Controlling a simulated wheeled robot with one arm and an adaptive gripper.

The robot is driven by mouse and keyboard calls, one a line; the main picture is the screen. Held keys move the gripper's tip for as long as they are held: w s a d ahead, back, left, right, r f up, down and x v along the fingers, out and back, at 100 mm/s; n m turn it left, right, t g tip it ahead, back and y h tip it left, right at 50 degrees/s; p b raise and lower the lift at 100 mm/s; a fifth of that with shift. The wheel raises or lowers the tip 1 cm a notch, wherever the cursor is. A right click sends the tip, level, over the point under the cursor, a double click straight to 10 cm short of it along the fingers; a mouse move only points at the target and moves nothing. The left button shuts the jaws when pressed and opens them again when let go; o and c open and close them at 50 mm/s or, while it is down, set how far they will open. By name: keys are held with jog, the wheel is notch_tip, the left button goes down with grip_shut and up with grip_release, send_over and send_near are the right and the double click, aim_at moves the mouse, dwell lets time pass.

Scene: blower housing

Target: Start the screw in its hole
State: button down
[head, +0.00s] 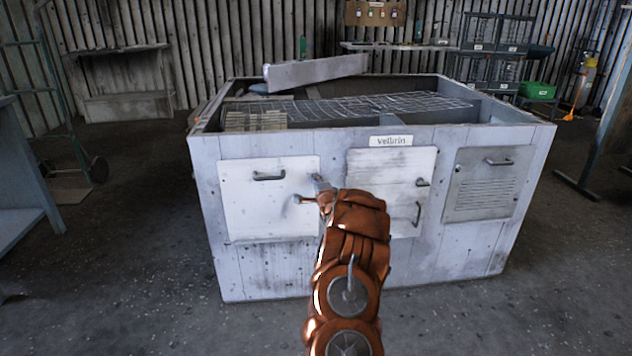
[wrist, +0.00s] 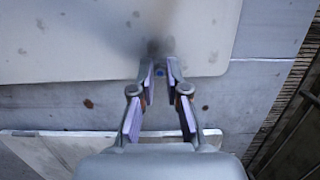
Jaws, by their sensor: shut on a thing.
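My gripper (head: 310,190) is in front of the housing, at the right edge of the left white panel (head: 250,215). In the wrist view my gripper (wrist: 160,72) has its fingertips close together, shut on the screw. The screw is mostly hidden between the fingers, and I cannot make out its head or tip. A blurred dark patch lies on the pale panel (wrist: 75,40) just beyond the fingertips. I cannot tell if it is the hole or a shadow. The gap between screw and panel cannot be judged.
The grey blower housing (head: 265,265) has an open top with wire mesh (head: 390,104). A middle door (head: 380,165) with handles and a louvred panel (head: 487,195) are to the right. A loose pale bar (head: 315,71) rests on the back rim.

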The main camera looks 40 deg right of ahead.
jog(key=shift+w, duration=0.1)
jog(key=c, duration=0.6)
grip_release()
jog(key=shift+w+a+v, duration=0.1)
jog(key=shift+a+v, duration=0.05)
jog(key=shift+v, duration=1.15)
jog(key=shift+w+a+v, duration=0.1)
jog(key=shift+a+v, duration=0.1)
jog(key=shift+v, duration=1.1)
jog(key=shift+w+a+v, duration=0.1)
jog(key=shift+a+v, duration=0.05)
jog(key=shift+v, duration=1.2)
